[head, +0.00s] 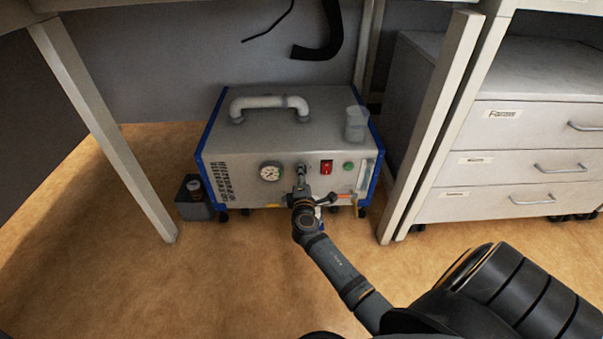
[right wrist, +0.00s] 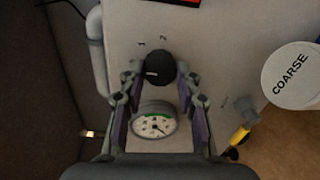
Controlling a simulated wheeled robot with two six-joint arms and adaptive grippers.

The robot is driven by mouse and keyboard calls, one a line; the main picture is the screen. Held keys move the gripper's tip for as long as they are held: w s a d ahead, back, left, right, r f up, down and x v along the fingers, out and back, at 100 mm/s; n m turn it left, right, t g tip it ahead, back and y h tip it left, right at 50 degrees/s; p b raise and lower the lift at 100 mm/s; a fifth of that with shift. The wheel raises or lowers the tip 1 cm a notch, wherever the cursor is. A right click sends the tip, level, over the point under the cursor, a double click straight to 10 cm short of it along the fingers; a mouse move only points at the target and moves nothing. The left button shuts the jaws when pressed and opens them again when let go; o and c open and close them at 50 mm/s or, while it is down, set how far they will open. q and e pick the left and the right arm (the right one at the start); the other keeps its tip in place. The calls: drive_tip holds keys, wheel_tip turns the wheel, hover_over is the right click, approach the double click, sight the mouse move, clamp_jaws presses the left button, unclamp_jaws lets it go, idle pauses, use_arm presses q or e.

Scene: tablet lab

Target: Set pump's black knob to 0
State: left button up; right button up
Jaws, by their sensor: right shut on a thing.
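The pump is a grey box (head: 240,150) with blue edges, standing on the floor under the bench. My right gripper (head: 301,190) reaches its front panel between the round gauge (head: 270,171) and the red switch (head: 326,167). In the right wrist view the black knob (right wrist: 158,68) sits between the fingertips of my right gripper (right wrist: 157,82), which is shut on it. A small pale line shows on the left of the knob, and small marks lie above it, too small to read. My left gripper is not in view.
A green button (head: 348,166) is right of the switch. A translucent cup (head: 356,123) stands on the pump. A white round piece marked COARSE (right wrist: 291,76) is close beside the right gripper. Bench legs (head: 120,150) flank the pump; drawers (head: 520,160) stand at right. The floor in front is open.

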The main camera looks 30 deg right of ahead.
drive_tip(key=shift+n, duration=0.5)
drive_tip(key=o, duration=1.1)
drive_tip(key=shift+o, duration=0.2)
drive_tip(key=v, duration=1.2)
